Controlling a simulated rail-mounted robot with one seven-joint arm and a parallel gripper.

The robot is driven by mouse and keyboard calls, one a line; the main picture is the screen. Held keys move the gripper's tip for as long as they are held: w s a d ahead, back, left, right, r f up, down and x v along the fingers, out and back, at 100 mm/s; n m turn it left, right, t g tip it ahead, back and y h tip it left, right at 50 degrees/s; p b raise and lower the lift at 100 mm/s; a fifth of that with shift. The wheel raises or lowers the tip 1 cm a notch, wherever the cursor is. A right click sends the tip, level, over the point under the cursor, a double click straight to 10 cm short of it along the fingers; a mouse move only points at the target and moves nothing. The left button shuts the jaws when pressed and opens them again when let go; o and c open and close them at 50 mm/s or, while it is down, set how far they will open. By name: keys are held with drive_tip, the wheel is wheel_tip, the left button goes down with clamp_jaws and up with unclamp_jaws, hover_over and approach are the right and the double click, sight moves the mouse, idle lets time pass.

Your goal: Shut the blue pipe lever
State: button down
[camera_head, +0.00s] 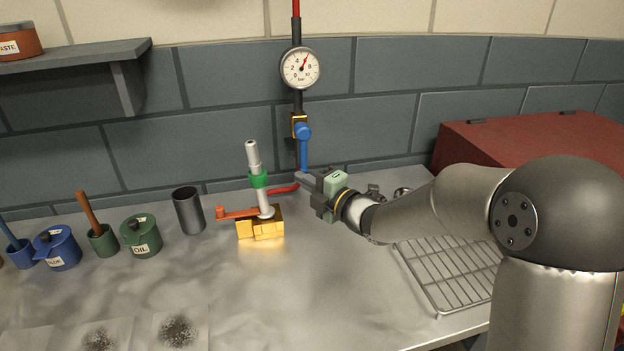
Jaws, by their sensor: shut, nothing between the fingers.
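The blue pipe lever (304,152) hangs straight down from a blue round hub at a brass valve (295,126) on the dark vertical pipe against the wall. The lever runs in line with the pipe. My gripper (303,179) is shut and empty, its fingers pointing left. Its fingertips are at the lower end of the blue lever in the picture. I cannot tell whether they touch it.
A brass block with a grey upright tube (252,157), a green ring and an orange lever (238,213) stands left of my gripper. A pressure gauge (300,68) sits above the valve. A wire rack (452,274) and red box (530,145) are at right. Pots and a dark cup (188,210) stand left.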

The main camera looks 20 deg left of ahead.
sight(302, 149)
drive_tip(key=w+a+p, duration=0.2)
drive_tip(key=w, duration=0.4)
drive_tip(key=shift+a, duration=0.25)
idle(0.3)
drive_tip(key=shift+d+n, duration=0.2)
drive_tip(key=shift+n, duration=0.1)
